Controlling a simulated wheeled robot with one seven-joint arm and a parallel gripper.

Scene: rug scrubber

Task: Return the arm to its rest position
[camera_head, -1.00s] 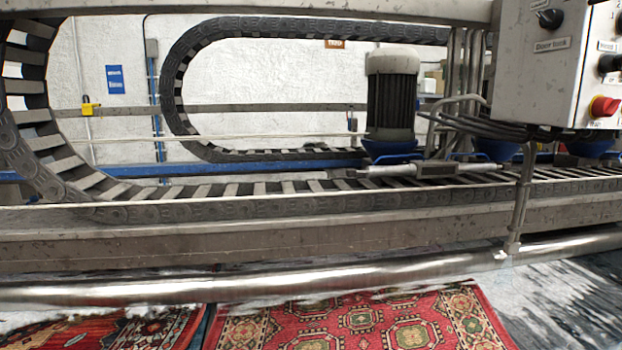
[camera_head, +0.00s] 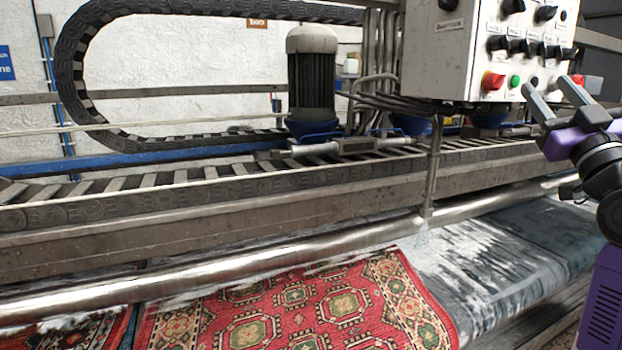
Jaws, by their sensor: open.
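My gripper (camera_head: 554,92) is at the right edge of the head view, on my purple and black arm. Its two grey fingers stand apart and point up and left, with nothing between them. In the picture it lies just below and right of the grey control box (camera_head: 465,50), which carries red and green buttons and several black knobs. I cannot tell how far the fingers are from the box.
A long metal roller (camera_head: 200,270) and a grey beam run across the machine. A red patterned rug (camera_head: 310,305) lies under the roller, with a wet grey-blue rug (camera_head: 500,255) beside it. A dark motor (camera_head: 311,85) and a looped cable chain (camera_head: 72,60) stand behind.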

